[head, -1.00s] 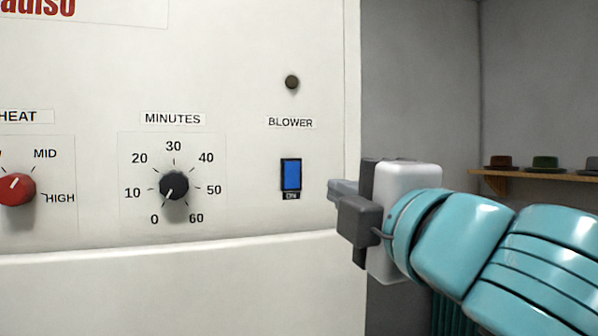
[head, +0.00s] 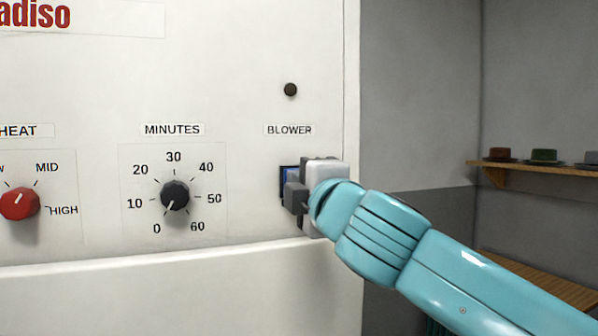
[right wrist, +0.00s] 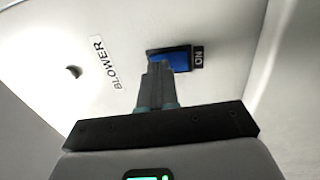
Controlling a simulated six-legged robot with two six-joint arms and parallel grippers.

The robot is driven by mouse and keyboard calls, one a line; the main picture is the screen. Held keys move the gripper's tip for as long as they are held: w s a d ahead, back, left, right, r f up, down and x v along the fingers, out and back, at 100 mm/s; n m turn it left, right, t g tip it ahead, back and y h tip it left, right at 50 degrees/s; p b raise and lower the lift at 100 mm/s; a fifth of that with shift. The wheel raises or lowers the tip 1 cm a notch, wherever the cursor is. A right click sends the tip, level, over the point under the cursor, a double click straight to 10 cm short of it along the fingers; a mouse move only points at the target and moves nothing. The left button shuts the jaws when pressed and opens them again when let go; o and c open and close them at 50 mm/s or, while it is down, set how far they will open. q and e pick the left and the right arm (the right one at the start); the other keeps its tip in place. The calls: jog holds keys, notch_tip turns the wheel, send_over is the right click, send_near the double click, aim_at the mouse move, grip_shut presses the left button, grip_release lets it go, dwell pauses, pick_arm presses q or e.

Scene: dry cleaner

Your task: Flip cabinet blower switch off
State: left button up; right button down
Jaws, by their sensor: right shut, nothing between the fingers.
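The blower switch (head: 289,173) is a blue rocker in a dark frame on the white cabinet front, below the BLOWER label (head: 290,130). In the head view my right gripper (head: 290,194) covers most of it. The right wrist view shows the blue rocker (right wrist: 181,60) with the ON label (right wrist: 198,57) beside it. There my right gripper (right wrist: 157,68) is shut and empty, with its fingertips at one end of the rocker. I cannot tell whether they touch it. A dark round lamp (head: 290,90) above the label is unlit. My left gripper is not in view.
The black MINUTES knob (head: 174,196) and the red HEAT knob (head: 19,203) are to the left on the same panel. A wooden shelf (head: 540,172) with hats is on the right wall. A wooden bench top (head: 540,281) lies below it.

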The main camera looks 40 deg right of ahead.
jog(key=shift+w+r, duration=0.15)
jog(key=shift+w, duration=0.15)
dwell(0.4)
jog(key=shift+s, duration=0.15)
